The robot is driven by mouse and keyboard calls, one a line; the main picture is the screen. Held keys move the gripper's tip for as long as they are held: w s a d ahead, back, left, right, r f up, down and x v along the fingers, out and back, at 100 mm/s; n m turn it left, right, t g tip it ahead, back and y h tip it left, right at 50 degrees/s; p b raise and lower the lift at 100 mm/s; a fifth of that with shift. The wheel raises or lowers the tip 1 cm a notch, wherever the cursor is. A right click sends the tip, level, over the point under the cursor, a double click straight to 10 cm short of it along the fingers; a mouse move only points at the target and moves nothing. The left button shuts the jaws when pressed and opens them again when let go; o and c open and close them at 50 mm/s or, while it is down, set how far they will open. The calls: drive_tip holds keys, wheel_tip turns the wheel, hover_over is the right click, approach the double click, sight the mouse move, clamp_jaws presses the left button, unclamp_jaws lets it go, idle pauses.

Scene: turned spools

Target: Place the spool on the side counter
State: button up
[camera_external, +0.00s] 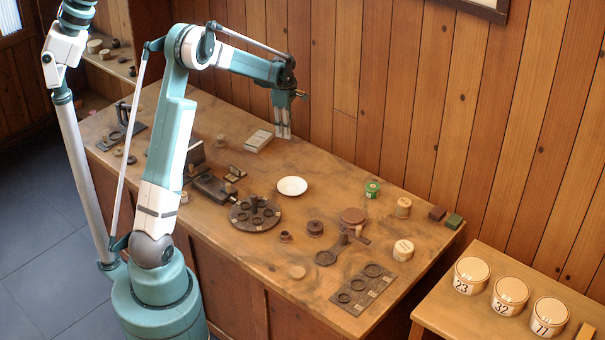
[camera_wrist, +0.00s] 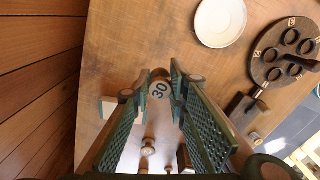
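My gripper (camera_external: 283,136) hangs above the back part of the main workbench (camera_external: 330,270), near the plank wall. A separate wooden side counter (camera_external: 440,311) stands at the right. It bears several pale round tubs, among them ones marked 23 (camera_external: 471,276), 32 (camera_external: 510,296) and 77 (camera_external: 549,317).
A white dish (camera_external: 292,186) lies in front of my gripper, beside a dark round holder (camera_external: 254,214). A pale box (camera_external: 258,141) lies near the wall. Several spools, dark plates and a green tin (camera_external: 372,189) crowd the bench's right half. Another surface with small items (camera_external: 106,55) is at the back left.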

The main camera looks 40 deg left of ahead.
drive_tip(key=w+d+m+b, duration=0.3)
drive_tip(key=d+m, duration=0.6)
drive_tip(key=d, duration=4.3)
drive_tip(key=s+d+m, duration=0.2)
drive_tip(key=s+d, duration=0.4)
drive_tip(key=d, duration=0.7)
drive_tip(key=s+d+m, duration=0.3)
drive_tip(key=s+d, duration=0.4)
drive_tip(key=d, duration=0.6)
drive_tip(key=s+d+m, duration=0.2)
drive_tip(key=s+d, duration=0.4)
drive_tip(key=d, duration=0.8)
wheel_tip(320, 180, down, 11)
drive_tip(key=shift+s+d+r+m+b, duration=0.15)
drive_tip(key=shift+s+m+b, duration=0.05)
drive_tip(key=shift+m+b, duration=0.1)
drive_tip(key=shift+f, duration=3.1)
